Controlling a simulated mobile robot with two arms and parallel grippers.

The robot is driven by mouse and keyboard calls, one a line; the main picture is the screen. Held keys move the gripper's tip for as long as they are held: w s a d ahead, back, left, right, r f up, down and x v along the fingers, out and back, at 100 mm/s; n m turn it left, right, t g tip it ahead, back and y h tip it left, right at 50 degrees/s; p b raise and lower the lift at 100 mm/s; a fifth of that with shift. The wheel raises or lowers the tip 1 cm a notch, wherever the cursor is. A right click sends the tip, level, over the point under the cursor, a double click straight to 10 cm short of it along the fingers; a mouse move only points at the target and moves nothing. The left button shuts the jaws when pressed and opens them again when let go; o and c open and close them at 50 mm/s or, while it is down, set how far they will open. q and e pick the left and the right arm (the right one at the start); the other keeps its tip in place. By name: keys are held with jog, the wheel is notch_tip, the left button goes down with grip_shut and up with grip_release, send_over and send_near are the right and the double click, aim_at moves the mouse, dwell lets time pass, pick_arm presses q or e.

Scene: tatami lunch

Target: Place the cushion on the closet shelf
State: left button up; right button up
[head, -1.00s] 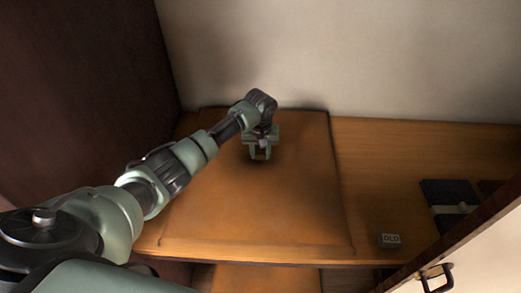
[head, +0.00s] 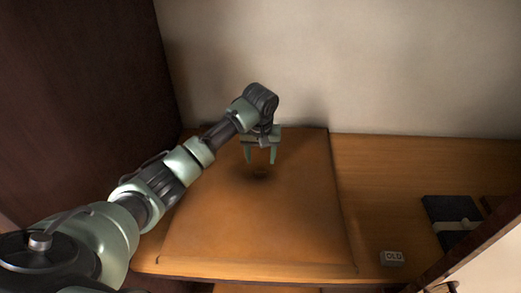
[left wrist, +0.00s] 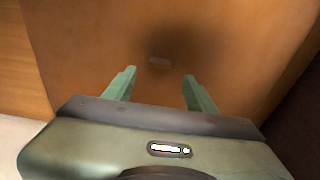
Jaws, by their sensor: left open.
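The cushion (head: 255,220) is a flat, square, orange-brown pad. It lies flat on the wooden closet shelf (head: 400,175), towards its left side, with its front edge near the shelf's front edge. My left gripper (head: 261,163) is open and empty above the far part of the cushion, apart from it, with a dark shadow below. In the left wrist view the open fingers (left wrist: 160,75) point down at the cushion (left wrist: 100,40), with nothing between them. My right gripper is not in view.
A small grey block with lettering (head: 392,258) sits right of the cushion. A dark book-like item with a pale band (head: 452,218) lies farther right. A dark wall (head: 80,90) stands at left, a pale wall (head: 350,60) behind. A pale door panel (head: 490,265) is at lower right.

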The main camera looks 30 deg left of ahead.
pick_arm(q)
jog(key=shift+s+d+r, duration=0.1)
jog(key=shift+s+r, duration=0.1)
jog(key=shift+r, duration=0.95)
jog(key=shift+s+d+r, duration=0.1)
jog(key=shift+s+r, duration=0.05)
jog(key=shift+r, duration=1)
jog(key=shift+a, duration=0.1)
